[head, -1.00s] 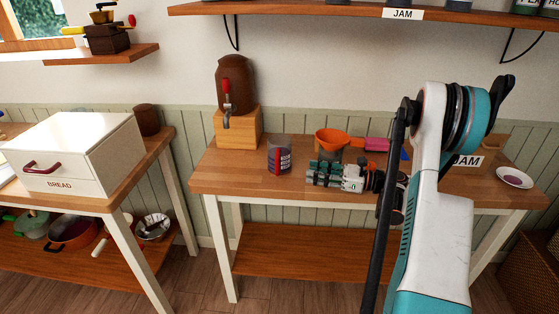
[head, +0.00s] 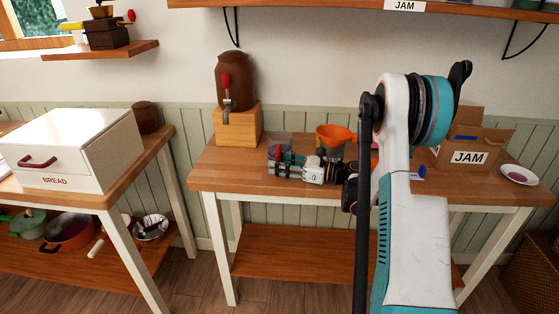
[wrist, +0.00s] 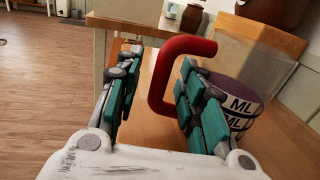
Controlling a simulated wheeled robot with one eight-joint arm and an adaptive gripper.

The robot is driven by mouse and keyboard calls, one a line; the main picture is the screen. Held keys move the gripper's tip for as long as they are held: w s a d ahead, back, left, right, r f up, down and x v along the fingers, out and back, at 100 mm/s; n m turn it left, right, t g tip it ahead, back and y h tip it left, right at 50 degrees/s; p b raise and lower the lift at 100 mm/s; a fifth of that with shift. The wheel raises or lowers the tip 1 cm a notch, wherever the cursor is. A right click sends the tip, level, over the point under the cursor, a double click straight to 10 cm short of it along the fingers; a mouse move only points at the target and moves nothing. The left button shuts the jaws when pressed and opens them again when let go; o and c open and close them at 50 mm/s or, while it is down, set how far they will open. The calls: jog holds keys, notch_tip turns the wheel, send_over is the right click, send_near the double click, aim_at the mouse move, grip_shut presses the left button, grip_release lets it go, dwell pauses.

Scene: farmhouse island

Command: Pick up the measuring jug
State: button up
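In the head view the jug (head: 286,142) is partly hidden behind my gripper (head: 272,162). In the wrist view my gripper (wrist: 160,60) is open, with the red handle between its fingers. The left finger is apart from the handle. The right finger lies between the handle's upright and the jug body; I cannot tell whether it touches either.
An orange funnel (head: 335,134) stands right of the jug. A brown dispenser (head: 236,82) sits on a wooden block (head: 236,128) behind left. A JAM crate (head: 500,148) and a white saucer (head: 519,174) are at the right. The table's front left is clear.

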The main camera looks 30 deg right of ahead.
jog(key=shift+w+a, duration=0.3)
grip_shut()
jog(key=shift+r, duration=0.15)
notch_tip(320, 180, up, 20)
jog(key=p, duration=0.7)
dwell(0.3)
